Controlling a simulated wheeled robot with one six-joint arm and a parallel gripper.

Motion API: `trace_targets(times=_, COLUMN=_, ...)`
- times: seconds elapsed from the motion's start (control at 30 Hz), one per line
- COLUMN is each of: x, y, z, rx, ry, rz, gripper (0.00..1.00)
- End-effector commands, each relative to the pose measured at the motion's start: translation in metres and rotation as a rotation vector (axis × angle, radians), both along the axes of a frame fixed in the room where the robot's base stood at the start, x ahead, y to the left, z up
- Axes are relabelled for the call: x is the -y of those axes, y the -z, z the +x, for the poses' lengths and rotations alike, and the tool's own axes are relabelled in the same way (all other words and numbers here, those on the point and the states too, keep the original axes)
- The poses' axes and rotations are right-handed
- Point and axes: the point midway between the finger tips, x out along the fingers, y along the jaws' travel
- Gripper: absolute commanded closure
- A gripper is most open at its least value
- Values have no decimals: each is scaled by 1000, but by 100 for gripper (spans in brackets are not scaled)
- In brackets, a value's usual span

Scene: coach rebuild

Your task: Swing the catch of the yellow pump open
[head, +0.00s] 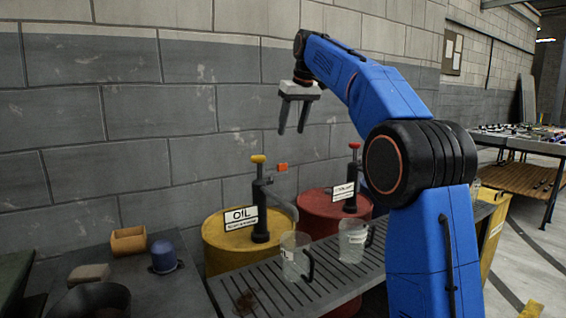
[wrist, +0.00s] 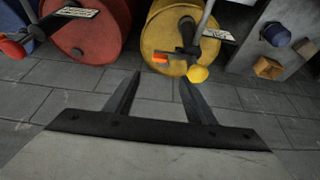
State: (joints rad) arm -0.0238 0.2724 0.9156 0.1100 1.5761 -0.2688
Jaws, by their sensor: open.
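The yellow pump (head: 260,205) stands upright on a yellow drum (head: 222,262), with a yellow knob on top and an OIL label. Its orange-tipped catch (head: 281,168) sticks out to the right near the top. In the wrist view the yellow knob (wrist: 197,74) and the orange catch (wrist: 160,57) show beyond the fingers. My gripper (head: 291,128) is open and empty, above and slightly right of the pump, apart from it. It also shows in the wrist view (wrist: 155,80), with its two fingers spread.
A red drum (head: 312,200) with a red-knobbed pump (head: 352,180) stands to the right. Two clear jugs (head: 296,256) (head: 352,240) stand on the slatted bench (head: 262,292) in front. The wall is close behind.

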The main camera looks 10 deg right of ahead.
Motion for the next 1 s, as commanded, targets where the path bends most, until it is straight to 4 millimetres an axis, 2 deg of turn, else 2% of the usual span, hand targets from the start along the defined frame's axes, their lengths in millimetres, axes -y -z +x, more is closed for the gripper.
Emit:
trace_targets(times=0.6, x=-13, y=101, z=39, rx=-3, ry=0, rz=0, gripper=50)
trace_targets(times=0.8, x=-16, y=124, z=49, rx=0, ry=0, rz=0, gripper=50)
trace_targets(times=1.0, x=-17, y=134, z=52, rx=0, ry=0, rz=0, gripper=50)
